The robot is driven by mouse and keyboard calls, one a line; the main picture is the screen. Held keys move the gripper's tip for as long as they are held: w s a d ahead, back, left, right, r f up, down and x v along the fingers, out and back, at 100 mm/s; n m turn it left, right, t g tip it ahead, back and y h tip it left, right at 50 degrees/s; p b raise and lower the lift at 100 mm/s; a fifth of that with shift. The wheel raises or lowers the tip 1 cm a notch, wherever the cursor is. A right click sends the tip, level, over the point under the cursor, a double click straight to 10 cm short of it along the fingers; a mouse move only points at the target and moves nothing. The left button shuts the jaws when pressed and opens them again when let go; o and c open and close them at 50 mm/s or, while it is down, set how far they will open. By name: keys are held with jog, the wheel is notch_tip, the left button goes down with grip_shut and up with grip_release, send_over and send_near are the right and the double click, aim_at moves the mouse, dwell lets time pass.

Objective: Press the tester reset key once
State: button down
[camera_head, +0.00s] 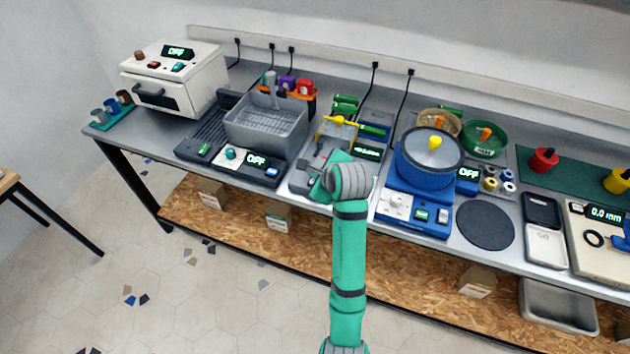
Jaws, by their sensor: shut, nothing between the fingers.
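A grey bench unit with a yellow lever (340,121) and a small lit display (367,152) stands at the middle of the bench; it looks like the tester, though I cannot read its label. My gripper (320,188) is over the front of this unit, pointing down and away from me. It is shut and empty. My grey wrist hides most of the fingers and part of the unit's front. I cannot make out the reset key, nor whether the fingers touch anything.
Left of the unit is a grey basin (266,122) on a base reading OFF. Right of it is a blue round-topped machine (430,158), also reading OFF. A white oven-like box (175,80) stands at far left. A gauge reading 0.0 mm (604,213) is at far right.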

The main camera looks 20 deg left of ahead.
jog(key=shift+f, duration=0.15)
dwell(0.7)
jog(key=shift+f, duration=0.3)
jog(key=shift+f, duration=0.35)
dwell(0.8)
jog(key=shift+r, duration=0.8)
jog(key=shift+r, duration=2.5)
